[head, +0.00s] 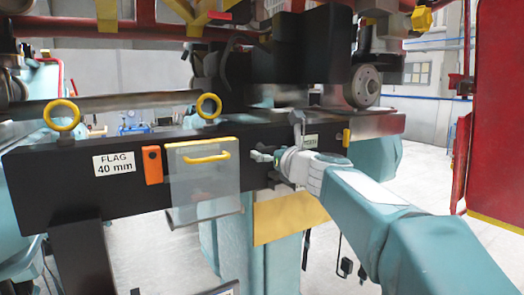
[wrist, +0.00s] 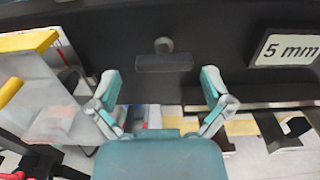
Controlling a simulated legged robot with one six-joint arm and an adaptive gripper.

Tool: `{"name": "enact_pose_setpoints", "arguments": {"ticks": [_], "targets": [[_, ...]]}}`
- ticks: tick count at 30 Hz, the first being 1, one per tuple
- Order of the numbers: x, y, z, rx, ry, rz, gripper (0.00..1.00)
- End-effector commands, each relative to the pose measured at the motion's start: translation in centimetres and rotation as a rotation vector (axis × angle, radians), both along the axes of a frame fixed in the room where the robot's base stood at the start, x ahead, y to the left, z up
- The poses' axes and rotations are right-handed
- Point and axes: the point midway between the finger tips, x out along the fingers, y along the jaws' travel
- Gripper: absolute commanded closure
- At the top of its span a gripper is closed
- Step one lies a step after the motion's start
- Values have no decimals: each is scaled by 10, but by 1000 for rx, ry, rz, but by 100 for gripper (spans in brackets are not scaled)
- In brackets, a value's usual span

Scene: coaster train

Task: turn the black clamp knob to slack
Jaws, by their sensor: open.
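In the wrist view a dark bar-shaped knob (wrist: 164,63) lies level on the face of the black beam, just below a round grey stub (wrist: 163,45). I take this bar to be the black clamp knob. My gripper (wrist: 160,85) is open, with one fingertip to the left of the bar and one to the right, both lower in the picture. Nothing is between the fingers, and I see no contact with the knob. In the head view my gripper (head: 272,152) is in front of the beam's right part; I cannot make out the knob there.
The black beam (head: 120,180) carries a "FLAG 40 mm" label (head: 114,163), an orange block (head: 152,165) and a clear guard with a yellow handle (head: 206,158). The guard is left of my gripper. A "5 mm" label (wrist: 288,49) is right of the knob. A red panel (head: 500,110) stands far right.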

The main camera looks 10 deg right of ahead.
Motion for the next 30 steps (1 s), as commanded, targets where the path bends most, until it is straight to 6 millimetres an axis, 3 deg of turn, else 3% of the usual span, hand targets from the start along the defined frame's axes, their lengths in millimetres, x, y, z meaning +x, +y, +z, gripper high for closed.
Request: {"name": "enact_pose_setpoints", "arguments": {"ticks": [6, 15, 16, 20, 21, 30], "targets": [[22, 3, 0, 3, 0, 2, 0], [25, 4, 0, 2, 0, 0, 0], [25, 4, 0, 2, 0, 0, 4], [25, 4, 0, 2, 0, -1, 62], [25, 3, 0, 2, 0, -1, 71], [25, 4, -1, -10, -3, 1, 71]]}}
